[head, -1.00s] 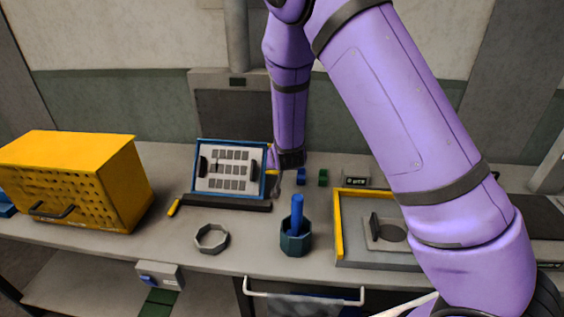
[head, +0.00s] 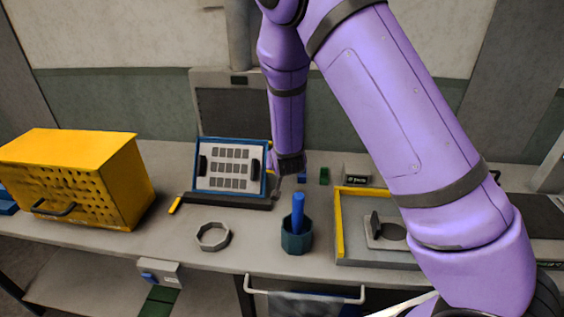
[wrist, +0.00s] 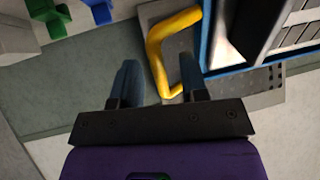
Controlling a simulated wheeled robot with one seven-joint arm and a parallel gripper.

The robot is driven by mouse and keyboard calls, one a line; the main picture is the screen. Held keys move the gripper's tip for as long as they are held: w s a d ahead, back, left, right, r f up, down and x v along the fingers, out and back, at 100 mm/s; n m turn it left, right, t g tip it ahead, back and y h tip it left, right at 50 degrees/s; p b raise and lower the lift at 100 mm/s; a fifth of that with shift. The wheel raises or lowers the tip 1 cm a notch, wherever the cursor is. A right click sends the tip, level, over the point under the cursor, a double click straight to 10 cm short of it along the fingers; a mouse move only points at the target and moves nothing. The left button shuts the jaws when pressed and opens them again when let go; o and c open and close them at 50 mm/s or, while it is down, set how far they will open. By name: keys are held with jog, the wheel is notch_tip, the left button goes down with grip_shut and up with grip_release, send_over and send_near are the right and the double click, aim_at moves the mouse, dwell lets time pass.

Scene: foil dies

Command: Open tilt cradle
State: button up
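The tilt cradle is a blue-framed panel (head: 231,140) leaning back on a dark base (head: 228,202). It bears a pale plate (head: 229,168) with rows of dark slots and a black grip at each side. In the wrist view its blue frame edge (wrist: 207,45) is at upper right, beside a bent yellow handle (wrist: 157,55). My gripper (wrist: 160,82) is open, its two fingers apart. The handle's lower end lies between the fingers in the picture, nearer the right one; contact cannot be told. In the head view, my gripper (head: 278,186) is at the cradle's right edge, partly hidden.
A yellow perforated box (head: 75,175) stands at left. An octagonal ring (head: 213,237) and a dark cup (head: 297,240) holding a blue rod (head: 298,210) are in front. A yellow-edged tray (head: 340,225) is at right. Small blue and green blocks (wrist: 50,15) are behind my gripper.

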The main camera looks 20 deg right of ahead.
jog(key=shift+d, duration=0.1)
jog(key=v, duration=1.1)
jog(key=shift+w, duration=0.1)
jog(key=s+d+r+n+g+y, duration=0.1)
jog(key=s+d+r+g+y, duration=0.15)
jog(key=s+r, duration=0.5)
jog(key=s+d+r+n+g+y, duration=0.1)
jog(key=s+d+r, duration=0.25)
jog(key=r, duration=0.65)
jog(key=s+d+r+g+h, duration=0.1)
jog(key=s+d+r, duration=0.1)
jog(key=s, duration=0.7)
jog(key=s+d+r+n+h, duration=0.1)
jog(key=s+d+r, duration=0.2)
jog(key=s, duration=0.7)
notch_tip(320, 180, up, 2)
jog(key=shift+d+r+g, duration=0.15)
jog(key=shift+d+g, duration=0.1)
jog(key=shift+g, duration=0.1)
jog(key=shift+o, duration=0.2)
jog(key=shift+w, duration=0.1)
